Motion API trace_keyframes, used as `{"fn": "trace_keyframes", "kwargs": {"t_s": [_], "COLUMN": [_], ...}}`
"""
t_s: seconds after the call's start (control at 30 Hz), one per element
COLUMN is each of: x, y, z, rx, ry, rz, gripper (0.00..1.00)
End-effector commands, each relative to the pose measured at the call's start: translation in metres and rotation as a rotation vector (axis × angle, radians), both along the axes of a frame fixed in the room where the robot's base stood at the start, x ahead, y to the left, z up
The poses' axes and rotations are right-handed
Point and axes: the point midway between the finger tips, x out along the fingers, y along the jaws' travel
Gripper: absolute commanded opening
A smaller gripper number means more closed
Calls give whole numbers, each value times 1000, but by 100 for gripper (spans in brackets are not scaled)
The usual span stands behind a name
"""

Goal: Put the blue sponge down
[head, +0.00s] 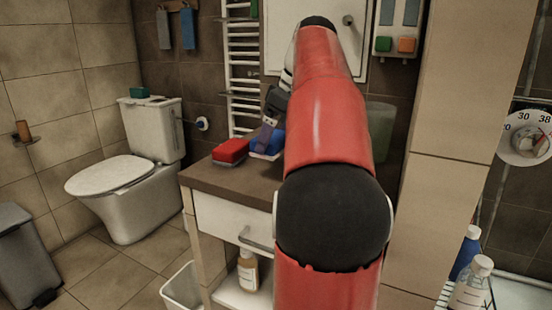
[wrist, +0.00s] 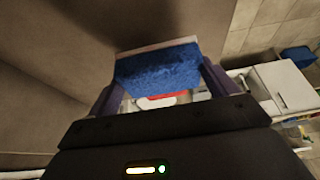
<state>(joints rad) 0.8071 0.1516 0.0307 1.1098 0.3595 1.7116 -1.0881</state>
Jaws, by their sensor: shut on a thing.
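The blue sponge (head: 272,142) has a pale layer along one face. In the head view it is low over the brown counter top (head: 228,180), and I cannot tell whether it touches it. My gripper (head: 268,128) reaches down onto the sponge, and my red arm hides part of the view to its right. In the wrist view the blue sponge (wrist: 158,68) sits between the two dark fingers of my gripper (wrist: 160,84), which are shut on it. A red sponge (head: 231,150) lies on the counter just left of the blue one.
A toilet (head: 125,200) stands left of the counter, with a green block (head: 139,92) on its tank. A towel radiator (head: 243,70) is behind. A bottle (head: 248,270) stands on the shelf below. The counter's front left is bare.

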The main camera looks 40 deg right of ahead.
Motion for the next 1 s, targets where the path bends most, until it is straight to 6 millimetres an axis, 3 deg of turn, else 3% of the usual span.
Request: {"fn": "trace_keyframes", "kwargs": {"t_s": [0.3, 0.63, 0.67, 0.77, 1.0], "x": [-1, 0, 0, 0, 0], "y": [0, 0, 0, 0, 0], "z": [-41, -51, -51, -51, -51], "rx": [0, 0, 1, 0, 0], "ry": [1, 2, 3, 2, 1], "rz": [-2, 0, 1, 0, 0], "gripper": [67, 67, 87, 100, 100]}}
